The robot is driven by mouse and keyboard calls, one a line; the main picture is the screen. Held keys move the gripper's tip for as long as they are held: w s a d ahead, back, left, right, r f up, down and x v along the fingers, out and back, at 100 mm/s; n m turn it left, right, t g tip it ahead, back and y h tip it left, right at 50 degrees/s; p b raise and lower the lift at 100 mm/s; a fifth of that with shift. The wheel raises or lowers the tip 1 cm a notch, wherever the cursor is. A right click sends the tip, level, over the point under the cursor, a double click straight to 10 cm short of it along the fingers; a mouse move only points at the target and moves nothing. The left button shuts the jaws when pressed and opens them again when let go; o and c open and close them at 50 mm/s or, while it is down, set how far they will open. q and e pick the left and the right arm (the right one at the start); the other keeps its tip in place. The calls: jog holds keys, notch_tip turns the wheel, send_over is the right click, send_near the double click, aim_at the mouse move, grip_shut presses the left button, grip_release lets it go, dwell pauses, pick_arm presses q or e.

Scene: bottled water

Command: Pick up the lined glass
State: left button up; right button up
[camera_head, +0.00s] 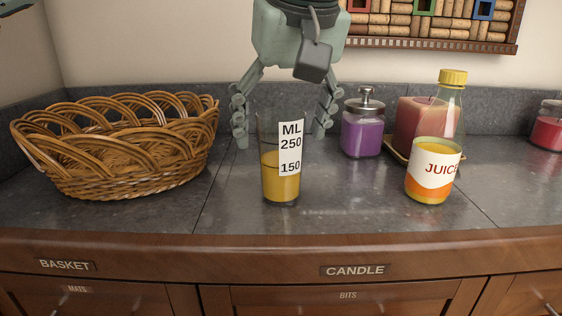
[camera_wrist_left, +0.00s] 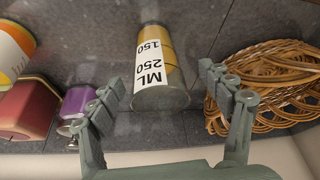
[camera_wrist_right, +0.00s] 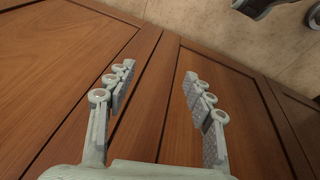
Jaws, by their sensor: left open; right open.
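The lined glass (camera_head: 281,189) stands upright on the grey counter, holding yellow-orange liquid, with a white "ML 250 150" label. It also shows in the left wrist view (camera_wrist_left: 170,97). My left gripper (camera_head: 280,138) is open and comes down behind the glass, its fingers spread to either side of it in the picture. In the left wrist view the glass appears between the open fingers (camera_wrist_left: 161,80), with gaps on both sides. My right gripper (camera_wrist_right: 158,76) is open and empty in front of brown wooden panels, away from the glass.
A wicker basket (camera_head: 120,165) stands left of the glass. A purple jar (camera_head: 363,139), a pink candle (camera_head: 420,118) and a juice bottle (camera_head: 433,184) stand to the right. A red jar (camera_head: 548,133) is at the far right. The counter before the glass is clear.

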aim_at(281, 160)
pick_arm(q)
jog(key=shift+x, duration=0.8)
jog(key=x, duration=0.4)
jog(key=shift+d+f+p, duration=0.25)
jog(key=shift+f+p, duration=0.05)
jog(key=shift+f, duration=0.15)
jog(key=shift+c, duration=0.2)
pick_arm(e)
jog(key=shift+f, duration=0.7)
pick_arm(q)
jog(key=shift+c, duration=1.1)
jog(key=shift+r, duration=0.1)
jog(key=c, duration=1.3)
pick_arm(e)
jog(key=shift+r, duration=0.1)
pick_arm(q)
jog(key=shift+r, duration=0.1)
